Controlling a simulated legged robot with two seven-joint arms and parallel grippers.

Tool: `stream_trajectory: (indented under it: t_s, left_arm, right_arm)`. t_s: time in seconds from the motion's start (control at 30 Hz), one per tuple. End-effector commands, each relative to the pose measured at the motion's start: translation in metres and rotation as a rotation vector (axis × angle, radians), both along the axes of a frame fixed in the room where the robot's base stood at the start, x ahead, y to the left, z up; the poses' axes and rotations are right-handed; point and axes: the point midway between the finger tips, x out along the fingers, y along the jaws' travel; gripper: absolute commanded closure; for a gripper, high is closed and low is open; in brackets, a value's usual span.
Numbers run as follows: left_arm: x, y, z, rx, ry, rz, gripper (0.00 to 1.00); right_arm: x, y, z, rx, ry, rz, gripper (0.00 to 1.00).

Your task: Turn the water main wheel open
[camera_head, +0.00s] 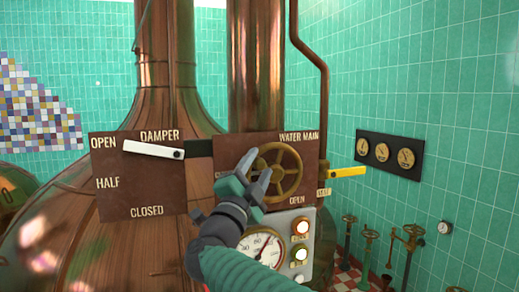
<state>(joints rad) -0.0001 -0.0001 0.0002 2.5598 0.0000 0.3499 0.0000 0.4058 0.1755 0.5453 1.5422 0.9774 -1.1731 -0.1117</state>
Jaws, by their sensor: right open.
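The water main wheel (296,184) is a round brass-coloured handwheel with spokes. It is mounted on a brown plate marked WATER MAIN, with OPEN lettered below it. My right gripper (257,170) is in front of the wheel's left side, with its jaws open. Its fingers overlap the wheel's left rim and hide part of it and part of a label there. I cannot tell whether the fingers touch the rim. My left gripper is not in view.
A damper plate (112,193) with a white lever (150,149) sits left of the wheel. A yellow handle (348,172) sticks out on the right. A gauge box (299,268) with lit buttons is below. Copper kettle (60,240) behind; valve pipes (409,255) lower right.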

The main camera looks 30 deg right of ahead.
Motion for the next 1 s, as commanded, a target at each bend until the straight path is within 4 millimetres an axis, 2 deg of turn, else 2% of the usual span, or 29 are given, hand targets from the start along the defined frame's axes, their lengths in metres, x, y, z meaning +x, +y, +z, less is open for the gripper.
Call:
stream_trajectory:
  t_s: [0.03,0.1,0.4,0.73,1.0]
  left_arm:
    - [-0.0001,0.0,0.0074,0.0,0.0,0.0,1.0]
    - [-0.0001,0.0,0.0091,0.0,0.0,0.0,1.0]
    - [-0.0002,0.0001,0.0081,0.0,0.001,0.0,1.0]
    - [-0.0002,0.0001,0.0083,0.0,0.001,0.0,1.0]
    - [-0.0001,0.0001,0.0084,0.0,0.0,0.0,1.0]
  right_arm:
    - [0.0036,-0.0053,0.0055,0.0,0.001,-0.002,0.54]
    - [0.0069,-0.009,0.0059,0.0,0.001,-0.001,0.54]
    - [0.0085,-0.0104,0.005,-0.001,0.0,0.001,0.55]
    - [0.0082,-0.0109,0.0056,-0.002,-0.001,0.001,0.99]
    - [0.0076,-0.0117,0.0066,-0.002,-0.003,-0.003,1.0]
